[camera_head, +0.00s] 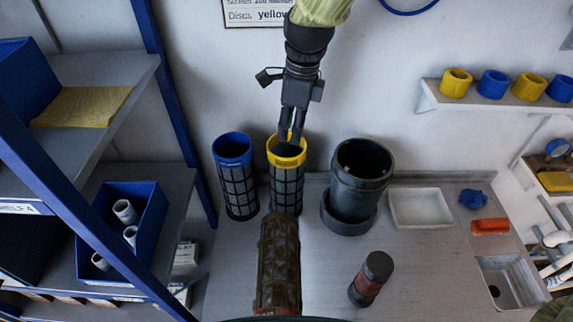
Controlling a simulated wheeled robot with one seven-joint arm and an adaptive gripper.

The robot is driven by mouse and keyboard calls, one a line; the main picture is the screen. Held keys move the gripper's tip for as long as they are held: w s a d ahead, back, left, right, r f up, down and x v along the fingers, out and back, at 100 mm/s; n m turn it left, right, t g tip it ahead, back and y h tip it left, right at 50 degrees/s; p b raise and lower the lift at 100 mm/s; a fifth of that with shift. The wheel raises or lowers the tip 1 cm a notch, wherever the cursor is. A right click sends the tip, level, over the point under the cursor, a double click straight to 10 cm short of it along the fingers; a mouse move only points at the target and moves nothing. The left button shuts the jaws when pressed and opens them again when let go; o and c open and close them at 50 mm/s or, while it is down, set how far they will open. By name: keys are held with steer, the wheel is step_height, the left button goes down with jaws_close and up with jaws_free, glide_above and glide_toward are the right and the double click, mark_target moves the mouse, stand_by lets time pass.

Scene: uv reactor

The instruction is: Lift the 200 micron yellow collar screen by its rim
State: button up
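The yellow collar screen (286,190) stands upright on the bench, a dark mesh cylinder with a yellow rim, beside a similar screen with a blue collar (236,178). My gripper (290,139) points down from above. Its fingertips overlap the far side of the yellow rim and the dark opening. The fingers are close together with a narrow gap. I cannot tell whether they are closed on the rim or only in front of it.
A dark brown mesh cylinder (278,262) is in front of the yellow collar screen. A black open housing (358,190) stands to the right. Blue-framed shelving (165,95) borders the left.

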mark_target(283, 160)
steer(key=f, duration=0.2)
steer(key=s+f+p, duration=0.1)
steer(key=a+f+p, duration=0.1)
steer(key=f, duration=0.1)
steer(key=shift+s+f, duration=0.3)
steer(key=shift+f, duration=0.05)
steer(key=f+p, duration=0.1)
steer(key=f, duration=0.1)
steer(key=a+f, duration=0.1)
steer(key=f, duration=0.1)
steer(key=shift+w+p, duration=0.2)
steer(key=shift+p, duration=0.2)
steer(key=shift+f, duration=0.15)
steer(key=shift+w+f, duration=0.1)
steer(key=shift+w, duration=0.05)
